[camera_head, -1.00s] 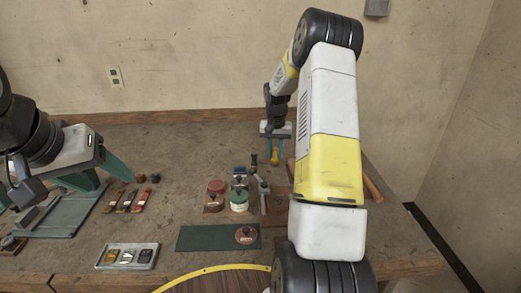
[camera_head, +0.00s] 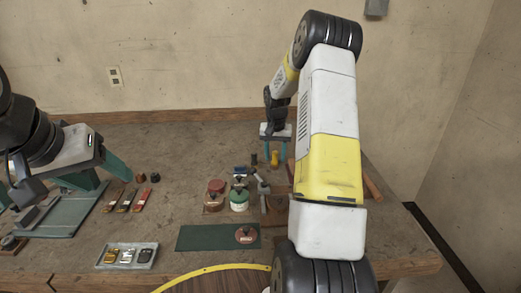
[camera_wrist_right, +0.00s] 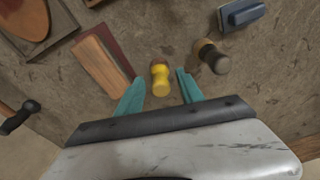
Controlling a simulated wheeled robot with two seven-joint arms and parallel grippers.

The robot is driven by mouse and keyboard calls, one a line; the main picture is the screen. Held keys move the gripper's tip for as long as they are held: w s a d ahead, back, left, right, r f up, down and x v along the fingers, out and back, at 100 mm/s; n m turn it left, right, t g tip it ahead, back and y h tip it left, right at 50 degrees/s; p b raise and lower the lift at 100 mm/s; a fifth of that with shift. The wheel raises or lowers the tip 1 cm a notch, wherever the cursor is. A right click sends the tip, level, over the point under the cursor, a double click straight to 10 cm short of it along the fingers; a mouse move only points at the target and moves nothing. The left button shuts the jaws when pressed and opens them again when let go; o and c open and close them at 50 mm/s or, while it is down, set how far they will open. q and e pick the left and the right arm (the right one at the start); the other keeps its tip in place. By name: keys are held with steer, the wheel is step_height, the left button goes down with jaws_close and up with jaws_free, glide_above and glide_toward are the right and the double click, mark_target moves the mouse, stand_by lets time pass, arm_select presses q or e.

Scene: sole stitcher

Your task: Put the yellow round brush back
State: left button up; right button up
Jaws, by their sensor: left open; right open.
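The yellow round brush (camera_head: 274,158) stands on the bench at the back, right of a dark round brush (camera_head: 254,159). In the right wrist view the yellow brush (camera_wrist_right: 160,80) sits between the teal fingers, with a gap on each side, and the dark brush (camera_wrist_right: 213,58) is beyond the right finger. My right gripper (camera_head: 276,154) is open around the yellow brush. My left gripper (camera_head: 112,180) is open and empty above the left of the bench. The lower end of the yellow brush is hard to make out.
Several jars and tins (camera_head: 239,200) stand in the middle. A green mat (camera_head: 205,238) lies in front, a grey tray (camera_head: 127,256) left of it. Wooden blocks (camera_wrist_right: 102,65) and a blue brush or block (camera_wrist_right: 241,14) lie near the right gripper. The back left of the bench is clear.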

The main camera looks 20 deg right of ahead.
mark_target(274, 167)
steer(key=s+a+r+n+t, duration=0.1)
steer(key=s+a+r, duration=0.25)
steer(key=r, duration=0.65)
steer(key=s+a+r, duration=0.2)
steer(key=s+r, duration=0.2)
steer(key=r, duration=0.6)
steer(key=s+a+r+n+t+y, duration=0.1)
steer(key=s+a, duration=0.5)
steer(key=s, duration=0.6)
steer(key=s+a+r+n+t+y, duration=0.1)
steer(key=s+a+r+n+t, duration=0.2)
steer(key=s, duration=1)
steer(key=a, duration=0.3)
steer(key=shift+s+r+n+y, duration=0.2)
steer(key=shift+r+n+y, duration=0.1)
steer(key=shift+y, duration=0.1)
